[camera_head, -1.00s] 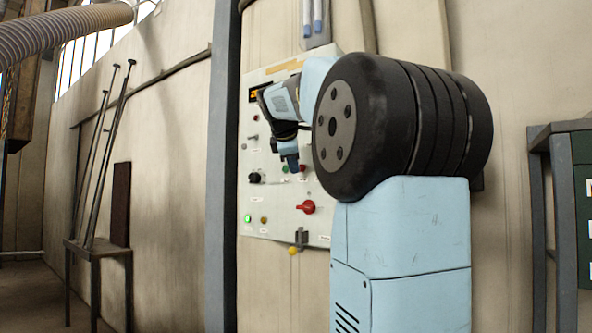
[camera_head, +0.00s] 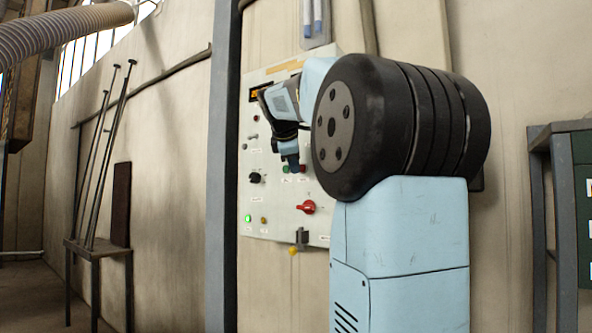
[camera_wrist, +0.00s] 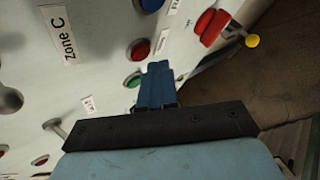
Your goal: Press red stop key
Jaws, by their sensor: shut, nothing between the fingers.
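The control panel (camera_head: 262,190) is a pale plate on the wall. A round red key (camera_head: 302,169) sits beside a round green key (camera_head: 286,169). In the wrist view the red key (camera_wrist: 139,49) shows whole, just beyond my fingertips, and the green key (camera_wrist: 133,80) is partly hidden behind them. My gripper (camera_wrist: 158,72) is shut and empty, its blue fingers pointing at the panel near these keys. It also shows in the head view (camera_head: 292,162). I cannot tell whether the fingertips touch the panel; they do not cover the red key.
A red rotary handle (camera_head: 307,207) sits lower on the panel, with a yellow knob (camera_head: 293,251) at the panel's bottom edge. A black knob (camera_head: 255,178) is to the left. A grey post (camera_head: 223,150) stands left of the panel. A shelf frame (camera_head: 540,200) stands at far right.

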